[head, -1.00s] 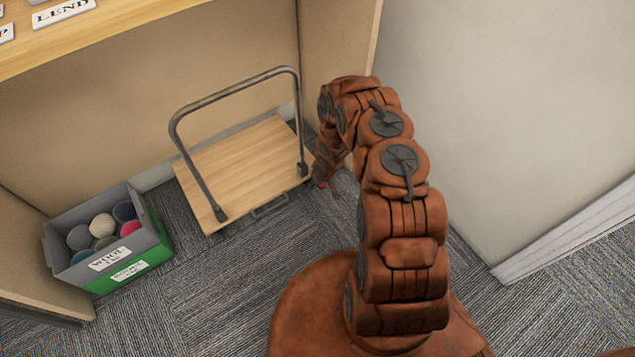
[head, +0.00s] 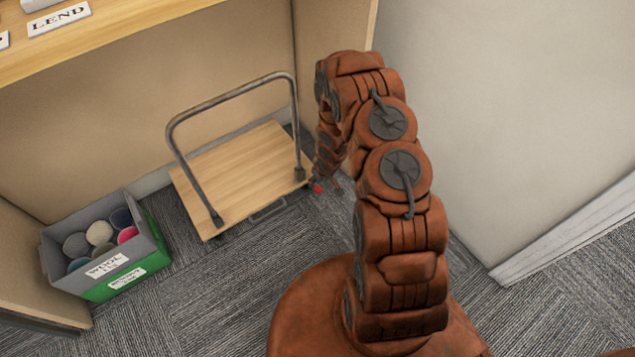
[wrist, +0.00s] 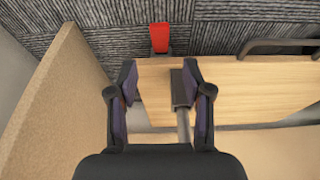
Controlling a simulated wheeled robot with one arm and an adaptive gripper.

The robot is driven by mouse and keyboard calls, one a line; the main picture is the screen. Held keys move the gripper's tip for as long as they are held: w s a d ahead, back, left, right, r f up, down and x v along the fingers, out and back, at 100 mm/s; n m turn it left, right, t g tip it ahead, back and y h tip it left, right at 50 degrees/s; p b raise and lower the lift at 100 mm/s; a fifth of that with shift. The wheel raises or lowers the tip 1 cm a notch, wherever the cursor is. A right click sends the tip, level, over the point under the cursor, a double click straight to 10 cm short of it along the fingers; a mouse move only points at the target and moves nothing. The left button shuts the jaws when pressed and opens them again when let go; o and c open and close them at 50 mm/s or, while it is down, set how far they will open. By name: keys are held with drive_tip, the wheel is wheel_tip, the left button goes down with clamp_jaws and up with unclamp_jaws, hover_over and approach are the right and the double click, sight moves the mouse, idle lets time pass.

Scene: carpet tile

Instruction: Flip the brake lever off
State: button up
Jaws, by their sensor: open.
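The brake lever is a small red pedal (wrist: 160,38) at the edge of the wooden platform trolley (wrist: 240,92). In the head view the red lever (head: 317,188) shows at the trolley's right front corner, and the trolley (head: 232,172) stands in the bay. My gripper (wrist: 160,78) is open and empty in the wrist view, its fingers over the platform edge. The lever lies ahead of the fingertips, between their lines and apart from them. In the head view my gripper (head: 327,182) is small and partly hidden by my arm.
The trolley's grey metal handle (head: 232,93) rises from the platform; its post (wrist: 183,122) stands by the right finger. A wooden side panel (wrist: 62,95) is close on the left. A grey-and-green bin of wool balls (head: 153,235) stands left on the carpet. Carpet before the trolley is clear.

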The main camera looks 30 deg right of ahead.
drive_tip(key=shift+v, duration=1.65)
wheel_tip(320, 180, up, 21)
drive_tip(key=g+h+p, duration=0.1)
drive_tip(key=h+p, duration=0.1)
drive_tip(key=p, duration=0.5)
hover_over(321, 191)
drive_tip(key=d, duration=0.2)
drive_tip(key=s+a+r+m+g+h+p, duration=0.1)
drive_tip(key=s+r+p, duration=0.3)
drive_tip(key=r, duration=0.7)
drive_tip(key=s+a+r+m+p, duration=0.1)
drive_tip(key=s+r+p, duration=0.3)
drive_tip(key=r, duration=0.7)
drive_tip(key=s+a+r+g+p, duration=0.1)
drive_tip(key=s+a+r+p, duration=0.3)
drive_tip(key=s+r, duration=0.5)
drive_tip(key=s+a+r+g+y+p, duration=0.1)
drive_tip(key=s+a+r+p, duration=0.3)
drive_tip(key=s+r, duration=0.5)
drive_tip(key=s+a+r+g+y+p, duration=0.1)
drive_tip(key=s+a+r+p, duration=0.3)
drive_tip(key=r, duration=1.1)
drive_tip(key=s+p, duration=0.3)
drive_tip(key=s, duration=0.2)
drive_tip(key=shift+s, duration=0.4)
drive_tip(key=shift+a, duration=0.1)
drive_tip(key=shift+c, duration=0.2)
